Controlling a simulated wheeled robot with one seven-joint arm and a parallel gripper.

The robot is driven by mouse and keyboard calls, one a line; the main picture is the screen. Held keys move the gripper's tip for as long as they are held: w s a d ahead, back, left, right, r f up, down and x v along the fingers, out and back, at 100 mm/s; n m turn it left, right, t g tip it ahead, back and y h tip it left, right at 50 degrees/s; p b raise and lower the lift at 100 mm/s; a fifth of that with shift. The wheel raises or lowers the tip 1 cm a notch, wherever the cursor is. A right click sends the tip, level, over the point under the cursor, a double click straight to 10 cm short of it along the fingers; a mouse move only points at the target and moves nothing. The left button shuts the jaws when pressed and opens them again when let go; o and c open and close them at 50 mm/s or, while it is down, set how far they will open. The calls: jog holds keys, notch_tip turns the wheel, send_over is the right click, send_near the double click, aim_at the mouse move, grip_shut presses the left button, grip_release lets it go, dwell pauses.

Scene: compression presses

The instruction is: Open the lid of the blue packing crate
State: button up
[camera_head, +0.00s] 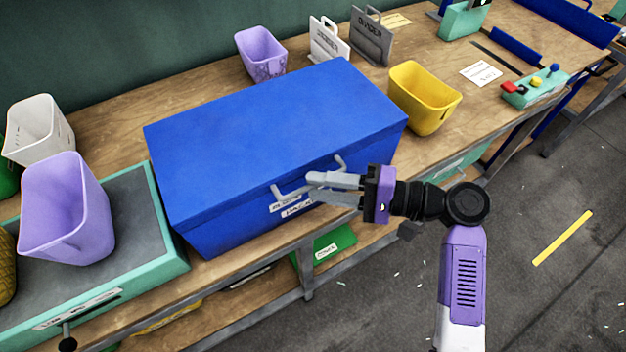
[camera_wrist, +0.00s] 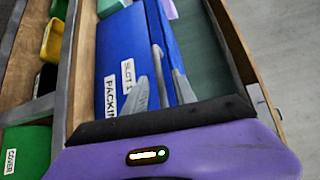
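The blue packing crate (camera_head: 235,232) stands on the wooden bench with its lid (camera_head: 275,130) shut flat on top. A grey bar handle (camera_head: 283,191) sticks out from the front of the lid, above white labels, one reading PACKING (camera_wrist: 110,100). My gripper (camera_head: 312,187) is at this handle, coming from the right. Its two fingers are apart, one on each side of the bar; in the wrist view the gripper (camera_wrist: 160,84) shows the grey bar between the fingers. Whether a finger touches the bar I cannot tell. The crate's inside is hidden.
A yellow bin (camera_head: 425,98) stands close to the crate's right end. A lilac bin (camera_head: 65,207) stands on a teal-edged tray (camera_head: 130,285) at the left. Another lilac bin (camera_head: 260,54) and dividers (camera_head: 370,38) stand behind. The floor (camera_head: 400,290) in front is mostly clear.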

jog(key=shift+x, duration=1.05)
grip_shut()
dwell(0.7)
